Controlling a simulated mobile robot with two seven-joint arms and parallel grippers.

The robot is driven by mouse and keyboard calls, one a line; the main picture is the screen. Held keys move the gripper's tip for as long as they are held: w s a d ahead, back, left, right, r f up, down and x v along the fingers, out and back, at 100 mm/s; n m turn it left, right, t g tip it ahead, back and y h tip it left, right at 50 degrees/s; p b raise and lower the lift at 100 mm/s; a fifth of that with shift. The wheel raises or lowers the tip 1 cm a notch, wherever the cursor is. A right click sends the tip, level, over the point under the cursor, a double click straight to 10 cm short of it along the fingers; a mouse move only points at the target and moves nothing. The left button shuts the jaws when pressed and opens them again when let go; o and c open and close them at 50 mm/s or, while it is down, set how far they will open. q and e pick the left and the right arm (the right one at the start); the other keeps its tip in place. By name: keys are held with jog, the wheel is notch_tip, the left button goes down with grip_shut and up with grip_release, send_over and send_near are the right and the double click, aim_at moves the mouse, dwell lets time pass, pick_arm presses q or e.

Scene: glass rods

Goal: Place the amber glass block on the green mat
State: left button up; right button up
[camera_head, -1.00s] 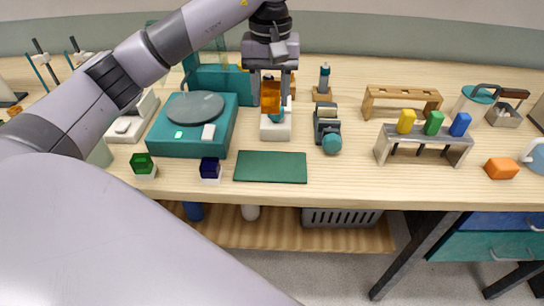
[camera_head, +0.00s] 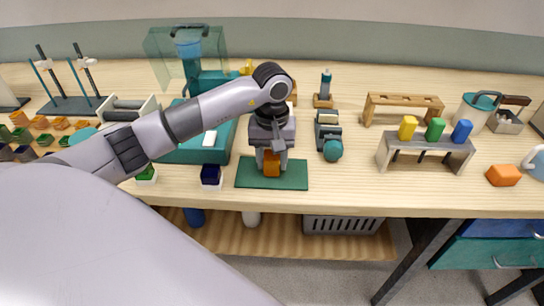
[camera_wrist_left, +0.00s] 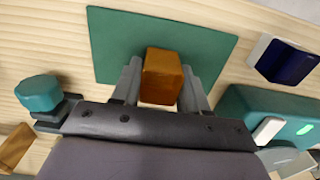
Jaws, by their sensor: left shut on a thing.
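The amber glass block (camera_head: 272,163) is between the fingers of my left gripper (camera_head: 271,168), which is shut on it. The block also shows in the left wrist view (camera_wrist_left: 162,76), held between both fingers. The green mat (camera_head: 247,176) lies flat near the front edge of the table, and the block is over its middle. In the left wrist view the mat (camera_wrist_left: 110,40) spreads behind and around the block. I cannot tell whether the block touches the mat. My right gripper is not in view.
A dark blue block (camera_head: 211,174) on a white base stands left of the mat. A device with a teal knob (camera_head: 332,150) stands to its right. A teal machine (camera_head: 190,152) is behind on the left. A grey rack (camera_head: 425,147) holds coloured blocks farther right.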

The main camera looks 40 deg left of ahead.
pick_arm(q)
jog(key=shift+f, duration=0.2)
jog(key=o, duration=0.9)
jog(key=shift+r, duration=0.1)
notch_tip(320, 180, up, 12)
jog(key=shift+r+b, duration=0.15)
jog(key=shift+b, duration=0.45)
